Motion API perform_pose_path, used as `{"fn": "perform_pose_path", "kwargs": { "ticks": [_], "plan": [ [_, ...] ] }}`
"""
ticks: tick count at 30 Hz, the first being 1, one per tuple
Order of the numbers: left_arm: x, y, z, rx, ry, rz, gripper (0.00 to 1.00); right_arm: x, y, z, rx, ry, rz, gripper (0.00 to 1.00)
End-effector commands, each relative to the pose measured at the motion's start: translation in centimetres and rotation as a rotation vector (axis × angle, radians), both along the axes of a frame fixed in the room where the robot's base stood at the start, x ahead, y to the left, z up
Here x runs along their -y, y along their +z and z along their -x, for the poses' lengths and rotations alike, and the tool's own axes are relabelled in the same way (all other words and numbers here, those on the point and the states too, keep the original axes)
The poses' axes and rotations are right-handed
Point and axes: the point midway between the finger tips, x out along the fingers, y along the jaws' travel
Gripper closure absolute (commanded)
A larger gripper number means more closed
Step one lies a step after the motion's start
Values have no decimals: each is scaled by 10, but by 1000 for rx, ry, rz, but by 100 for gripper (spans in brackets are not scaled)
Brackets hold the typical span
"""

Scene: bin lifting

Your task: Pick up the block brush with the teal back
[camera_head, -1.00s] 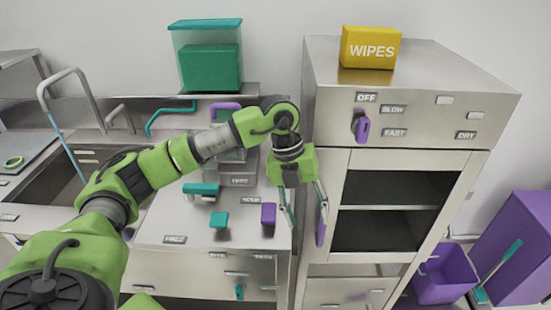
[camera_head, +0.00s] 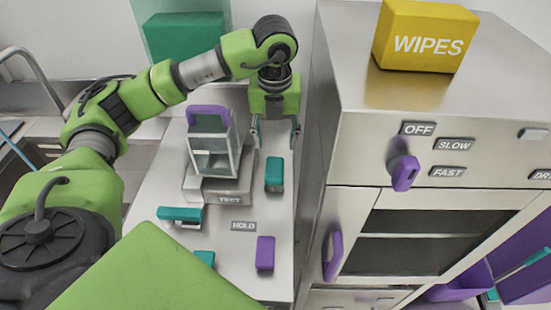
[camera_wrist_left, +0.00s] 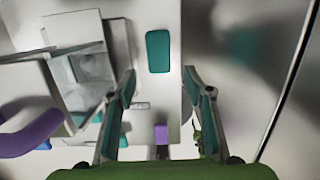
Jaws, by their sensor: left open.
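A teal-backed block (camera_head: 274,172) lies on the steel counter right of the clear box, near the counter's right edge. In the left wrist view it is a rounded teal rectangle (camera_wrist_left: 158,51), just beyond the fingertips and between their lines. Its underside is hard to see. My left gripper (camera_head: 275,133) hangs behind it in the head view, fingers spread and empty; the open fingers also frame the left wrist view (camera_wrist_left: 159,80). Another teal-topped piece (camera_head: 180,214) with pale parts below lies at the front left. My right gripper is not in view.
A clear box with a purple handle (camera_head: 209,113) stands on a stand marked TEST. A purple block (camera_head: 265,252) and a teal block (camera_head: 204,258) lie nearer. The steel cabinet (camera_head: 318,140) rises close on the right, with yellow WIPES box (camera_head: 425,38) on top.

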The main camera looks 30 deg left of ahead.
Motion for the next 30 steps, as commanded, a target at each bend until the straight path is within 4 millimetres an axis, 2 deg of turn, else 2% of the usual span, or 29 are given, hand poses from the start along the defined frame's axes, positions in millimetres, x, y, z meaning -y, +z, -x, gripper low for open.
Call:
{"fn": "perform_pose_path", "kwargs": {
  "ticks": [4, 9, 12, 17, 22, 27, 30],
  "plan": [
    [-2, -23, -1, -8, 1, -1, 53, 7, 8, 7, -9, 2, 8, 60],
    [-5, -56, -5, -6, 1, -1, 53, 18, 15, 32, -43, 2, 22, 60],
    [-6, -70, -8, -6, 0, 0, 53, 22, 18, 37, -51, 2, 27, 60],
    [-7, -81, -10, -2, -1, 0, 53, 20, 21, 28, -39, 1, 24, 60],
    [-12, -97, -14, -6, 1, 0, 53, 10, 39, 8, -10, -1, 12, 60],
    [-15, -123, -18, -5, -1, 1, 53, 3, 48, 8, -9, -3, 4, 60],
    [-17, -130, -19, -3, 0, -1, 53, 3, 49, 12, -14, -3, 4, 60]
  ]
}}
